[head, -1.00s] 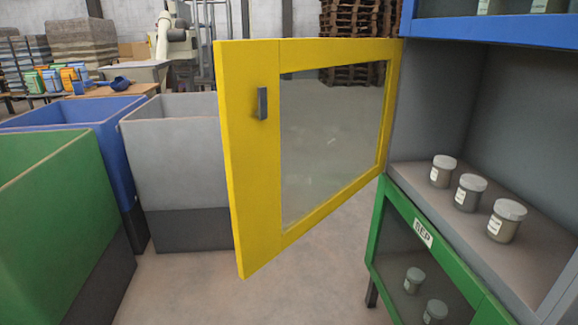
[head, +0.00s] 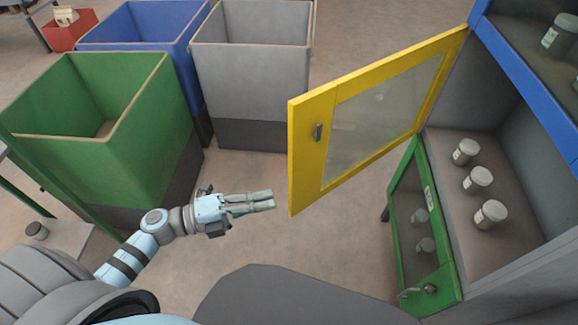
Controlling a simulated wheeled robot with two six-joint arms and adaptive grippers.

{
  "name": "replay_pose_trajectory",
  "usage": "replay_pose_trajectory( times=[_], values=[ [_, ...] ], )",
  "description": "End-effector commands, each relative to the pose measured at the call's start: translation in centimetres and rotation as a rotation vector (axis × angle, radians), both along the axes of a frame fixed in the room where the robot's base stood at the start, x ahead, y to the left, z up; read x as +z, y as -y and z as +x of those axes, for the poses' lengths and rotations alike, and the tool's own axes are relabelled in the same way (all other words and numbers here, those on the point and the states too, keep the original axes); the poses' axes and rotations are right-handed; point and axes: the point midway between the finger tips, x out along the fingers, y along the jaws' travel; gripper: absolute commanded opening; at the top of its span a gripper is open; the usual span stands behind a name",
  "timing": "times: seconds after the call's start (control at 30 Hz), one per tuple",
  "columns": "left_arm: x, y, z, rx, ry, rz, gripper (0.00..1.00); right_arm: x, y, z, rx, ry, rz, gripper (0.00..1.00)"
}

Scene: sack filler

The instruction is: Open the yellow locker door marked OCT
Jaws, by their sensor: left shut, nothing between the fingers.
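The yellow locker door (head: 307,150) stands swung wide open in the head view, with a glass pane and a small dark handle (head: 318,132) on its face. The OCT label does not show on the side I see. The open compartment (head: 470,220) behind it holds several lidded jars, one of them a grey jar (head: 477,181). My left gripper (head: 272,202) is shut and empty, just left of the door's lower free edge, with a small gap in the picture. My right gripper is not in view.
A green-framed glass door (head: 440,284) sits below the open compartment, and a blue-framed one (head: 520,75) above. A green bin (head: 150,120), a blue bin (head: 150,35) and a grey bin (head: 250,85) stand at the left. Bare floor lies between bins and locker.

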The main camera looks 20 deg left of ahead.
Motion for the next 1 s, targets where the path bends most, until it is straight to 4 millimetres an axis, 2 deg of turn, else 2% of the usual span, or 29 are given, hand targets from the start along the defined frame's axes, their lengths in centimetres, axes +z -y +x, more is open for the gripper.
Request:
replay_pose_trajectory(
  times=[0.4, 0.5, 0.6, 1.0],
  values=[
    [0.1, 7.0, 5.2, 0.004, 0.000, -0.008, 0.00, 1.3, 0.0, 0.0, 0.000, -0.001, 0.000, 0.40],
    [-0.2, 5.1, 6.2, 0.004, -0.002, -0.002, 0.00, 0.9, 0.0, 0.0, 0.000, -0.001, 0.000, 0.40],
    [-0.2, 4.1, 6.9, 0.004, -0.003, -0.003, 0.00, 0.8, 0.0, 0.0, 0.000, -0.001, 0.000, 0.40],
    [-0.1, 3.4, 7.3, 0.004, -0.002, -0.005, 0.00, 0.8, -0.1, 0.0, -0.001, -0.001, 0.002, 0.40]
  ],
)
